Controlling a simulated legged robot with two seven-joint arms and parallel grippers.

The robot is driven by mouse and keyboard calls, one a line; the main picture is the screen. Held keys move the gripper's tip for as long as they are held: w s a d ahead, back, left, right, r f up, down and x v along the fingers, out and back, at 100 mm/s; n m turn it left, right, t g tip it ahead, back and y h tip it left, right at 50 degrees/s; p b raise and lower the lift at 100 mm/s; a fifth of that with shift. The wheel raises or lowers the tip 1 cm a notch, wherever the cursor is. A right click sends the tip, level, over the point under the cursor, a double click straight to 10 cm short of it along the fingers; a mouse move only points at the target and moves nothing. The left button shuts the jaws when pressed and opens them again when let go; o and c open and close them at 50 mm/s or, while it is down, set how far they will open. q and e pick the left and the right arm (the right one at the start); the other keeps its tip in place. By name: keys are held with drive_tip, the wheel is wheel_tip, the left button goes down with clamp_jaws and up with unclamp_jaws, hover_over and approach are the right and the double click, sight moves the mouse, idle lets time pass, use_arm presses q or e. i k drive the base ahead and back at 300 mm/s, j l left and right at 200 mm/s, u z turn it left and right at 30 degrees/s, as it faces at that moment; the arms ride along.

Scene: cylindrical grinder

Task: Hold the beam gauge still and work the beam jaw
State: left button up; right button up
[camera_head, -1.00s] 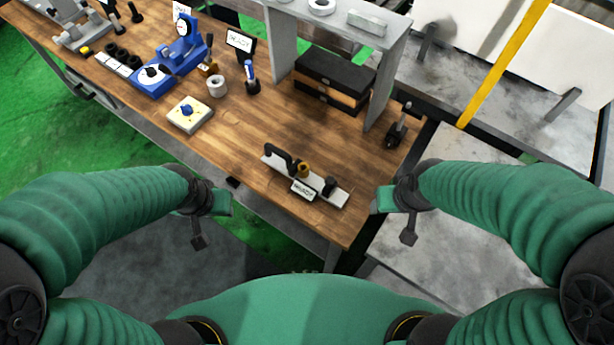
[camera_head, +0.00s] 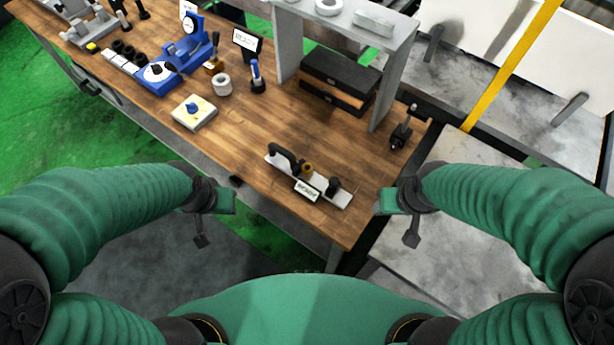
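The beam gauge (camera_head: 328,191) lies near the front right corner of the wooden bench. It is a light bar with a black arched handle (camera_head: 284,155) at its left end, a brass knob (camera_head: 307,168) near the middle, a black piece (camera_head: 333,185) near its right end and a small white label in front. I cannot tell which part is the beam jaw. My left gripper (camera_head: 222,202) is left of the gauge, off the bench front edge. My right gripper (camera_head: 388,201) is right of the gauge, beyond the bench corner. Both are apart from it; their finger gaps cannot be made out.
The wooden bench (camera_head: 262,140) has bare top around the gauge. A grey shelf (camera_head: 392,80) stands over black boxes (camera_head: 340,75) at the back. A dark clamp-like tool (camera_head: 404,130) is at the right edge. A cream block (camera_head: 194,112) and blue fixture (camera_head: 158,75) are to the left.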

sight(335, 184)
drive_tip(key=i+j+z, duration=0.1)
drive_tip(key=j+z, duration=0.3)
drive_tip(key=j, duration=0.15)
drive_tip(key=j+z, duration=0.4)
drive_tip(key=j, duration=0.2)
drive_tip(key=j+z, duration=0.4)
drive_tip(key=j, duration=0.2)
